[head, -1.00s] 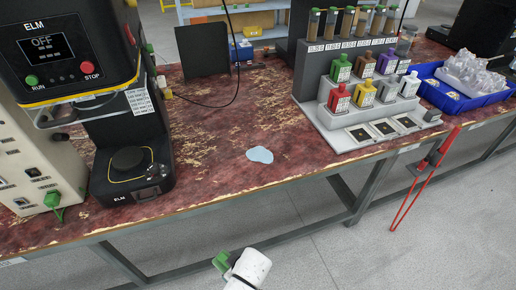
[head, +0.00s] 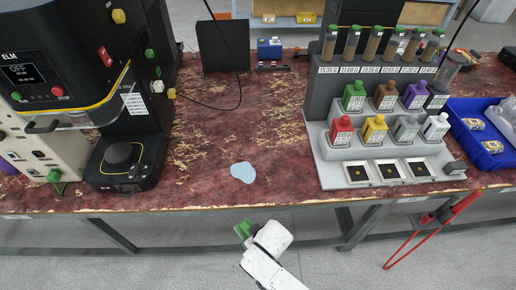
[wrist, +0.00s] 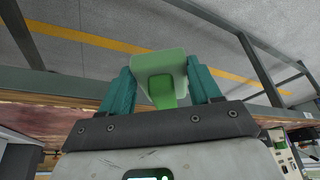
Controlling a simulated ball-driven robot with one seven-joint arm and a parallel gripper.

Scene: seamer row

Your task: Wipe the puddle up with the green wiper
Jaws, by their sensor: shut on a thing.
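The puddle (head: 243,172) is a small pale blue patch on the worn red tabletop, near its front edge, in the head view. My gripper (head: 246,230) is in front of the table, below the puddle in the picture and apart from it. In the wrist view my gripper (wrist: 162,88) has its two teal fingers shut on the green wiper (wrist: 160,64), gripping its narrower handle. The wiper also shows as a small green piece (head: 243,228) at the arm's end in the head view. The puddle is not visible in the wrist view.
A black ELM machine (head: 120,165) stands left of the puddle on the table (head: 215,130). A grey stepped rack (head: 345,150) with several coloured bottles stands right. A blue tray (head: 470,140) is farther right. The tabletop around the puddle is clear.

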